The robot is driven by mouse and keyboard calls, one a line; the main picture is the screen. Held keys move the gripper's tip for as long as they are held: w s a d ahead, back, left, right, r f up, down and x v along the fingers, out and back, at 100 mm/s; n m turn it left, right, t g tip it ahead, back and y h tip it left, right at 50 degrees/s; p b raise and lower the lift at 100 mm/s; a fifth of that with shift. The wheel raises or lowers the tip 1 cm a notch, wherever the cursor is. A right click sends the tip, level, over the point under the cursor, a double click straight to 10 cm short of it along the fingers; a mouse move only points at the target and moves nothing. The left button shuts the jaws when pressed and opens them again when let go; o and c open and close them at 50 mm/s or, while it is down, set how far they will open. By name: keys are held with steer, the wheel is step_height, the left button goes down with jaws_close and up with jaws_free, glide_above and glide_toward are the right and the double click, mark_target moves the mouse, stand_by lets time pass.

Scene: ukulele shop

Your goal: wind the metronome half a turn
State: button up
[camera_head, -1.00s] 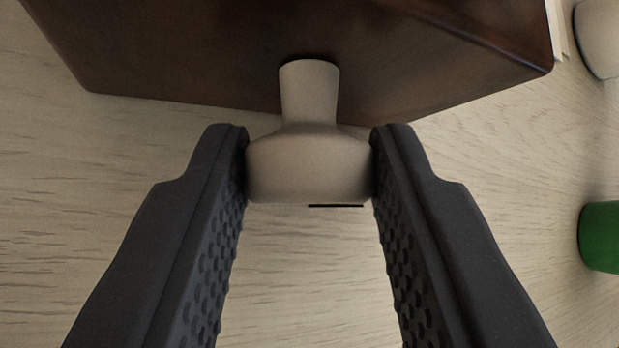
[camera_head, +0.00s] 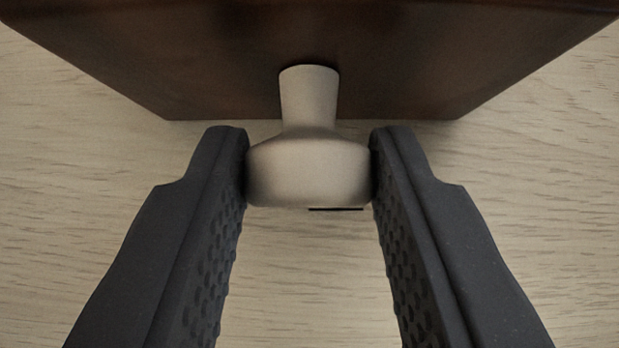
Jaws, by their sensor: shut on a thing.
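The metronome (camera_head: 220,70) is a dark brown wooden body at the top of the camera view, cut off by the upper edge. Its pale metal winding key (camera_head: 308,170) sticks out of the near face on a short stem. My gripper (camera_head: 309,165) is shut on the wide head of the key, with one dark, textured finger touching each side. A thin black mark shows at the key head's lower edge. The metronome's top is out of view.
The pale wood-grain surface (camera_head: 80,190) is bare on both sides of the metronome and between my fingers. No other objects show.

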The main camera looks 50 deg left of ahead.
steer(key=shift+w+d+m+g+y+p, duration=0.15)
steer(key=shift+d+m+g+y+p, duration=0.25)
steer(key=shift+m+g+y+p, duration=0.55)
steer(key=shift+d+m+g+y+p, duration=0.15)
steer(key=shift+m+g+y+p, duration=0.25)
steer(key=shift+y+p, duration=0.75)
steer(key=m+g+y+p, duration=0.1)
steer(key=y+p, duration=0.1)
steer(key=p, duration=0.3)
steer(key=shift+w+d+f+m+p, duration=0.1)
steer(key=shift+w+m+p, duration=0.05)
steer(key=shift+m+p, duration=0.2)
steer(key=shift+f+m+y+p, duration=0.1)
steer(key=shift+m+y+p, duration=0.2)
steer(key=shift+y+p, duration=0.35)
steer(key=shift+f+g+p, duration=0.15)
steer(key=shift+g+p, duration=0.1)
steer(key=shift+p, duration=0.4)
steer(key=o, duration=0.9)
steer(key=shift+w, duration=0.1)
steer(key=shift+o, duration=0.2)
steer(key=shift+y, duration=0.25)
